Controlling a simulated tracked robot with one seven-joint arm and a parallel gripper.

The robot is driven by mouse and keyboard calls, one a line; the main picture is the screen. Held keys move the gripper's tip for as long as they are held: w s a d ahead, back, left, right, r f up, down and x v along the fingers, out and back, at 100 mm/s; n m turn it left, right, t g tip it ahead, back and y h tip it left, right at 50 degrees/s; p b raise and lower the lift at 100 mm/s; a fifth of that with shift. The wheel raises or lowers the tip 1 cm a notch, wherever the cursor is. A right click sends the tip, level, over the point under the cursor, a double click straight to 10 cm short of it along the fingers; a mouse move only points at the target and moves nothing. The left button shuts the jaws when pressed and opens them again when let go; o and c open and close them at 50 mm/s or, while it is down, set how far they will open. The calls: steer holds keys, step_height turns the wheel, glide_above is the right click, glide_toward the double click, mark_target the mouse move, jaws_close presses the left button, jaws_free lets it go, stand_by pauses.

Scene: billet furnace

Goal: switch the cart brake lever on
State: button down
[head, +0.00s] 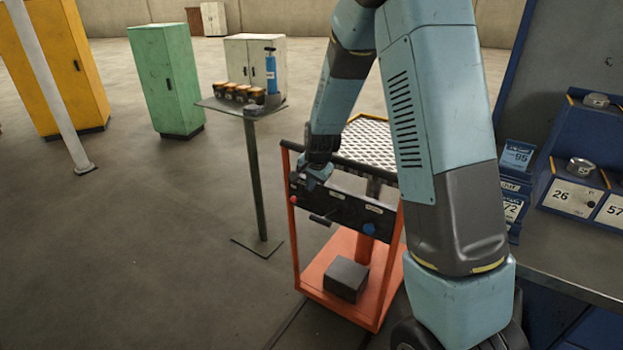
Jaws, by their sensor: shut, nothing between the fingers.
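An orange cart (375,318) stands in the middle of the head view, partly behind my arm. Its dark front panel (345,207) carries a small red knob (294,177), a blue knob (369,229) and small pale labels too small to read. My gripper (313,184) is shut and empty, pointing down at the panel's upper left part. I cannot tell whether it touches the panel.
A small stand (230,106) with several jars and a blue cylinder is behind left of the cart. A workbench (575,255) with numbered bins lies at right. Green (168,85) and yellow (62,70) cabinets stand at left.

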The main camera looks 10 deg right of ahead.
steer(key=w+a+f, duration=0.3)
steer(key=f, duration=0.3)
steer(key=shift+w+f, duration=0.2)
stand_by(0.4)
